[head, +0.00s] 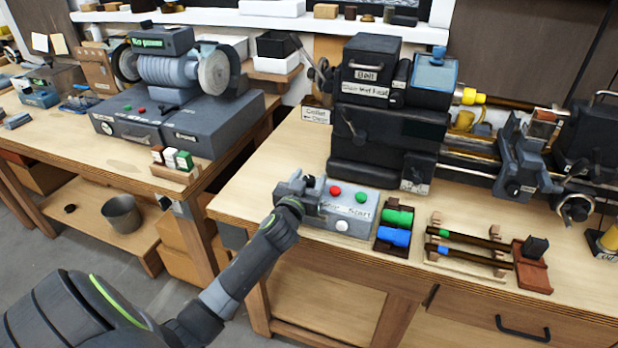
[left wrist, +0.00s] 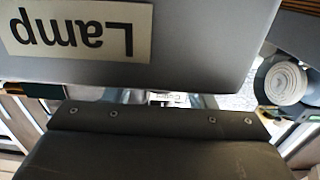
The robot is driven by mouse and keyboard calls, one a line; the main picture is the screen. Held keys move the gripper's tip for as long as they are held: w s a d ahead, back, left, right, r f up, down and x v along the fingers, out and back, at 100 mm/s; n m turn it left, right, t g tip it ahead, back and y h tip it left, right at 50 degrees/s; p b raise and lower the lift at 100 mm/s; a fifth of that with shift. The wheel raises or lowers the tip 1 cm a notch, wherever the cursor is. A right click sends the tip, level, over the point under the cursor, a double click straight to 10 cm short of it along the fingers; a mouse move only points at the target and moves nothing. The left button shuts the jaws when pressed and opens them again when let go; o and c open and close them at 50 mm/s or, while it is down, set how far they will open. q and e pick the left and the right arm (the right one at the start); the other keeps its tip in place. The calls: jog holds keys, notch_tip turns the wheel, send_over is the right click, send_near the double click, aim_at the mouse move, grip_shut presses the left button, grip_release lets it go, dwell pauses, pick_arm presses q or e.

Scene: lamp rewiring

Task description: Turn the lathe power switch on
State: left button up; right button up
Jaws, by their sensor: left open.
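The lathe (head: 388,135) stands on the right bench, a dark machine with a belt cover and a bed running right. A grey control box (head: 350,208) sits in front of it. It carries a red button (head: 335,190), a green button (head: 361,197), a white round knob (head: 341,225) and a label of which "Start" is readable. I cannot tell which part is the power switch. My left gripper (head: 305,186) is open at the box's left end; contact is unclear. In the left wrist view, a grey surface with an upside-down "Lamp" label (left wrist: 76,33) fills the top. My right gripper is out of view.
Green and blue rolls (head: 395,227) lie in a tray right of the box, beside a rack of rods (head: 470,242). A grinder (head: 168,72) stands on the left bench. A gap separates the benches. Bare wood lies left of the lathe.

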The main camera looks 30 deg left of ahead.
pick_arm(q)
jog(key=shift+c, duration=0.4)
jog(key=c, duration=0.9)
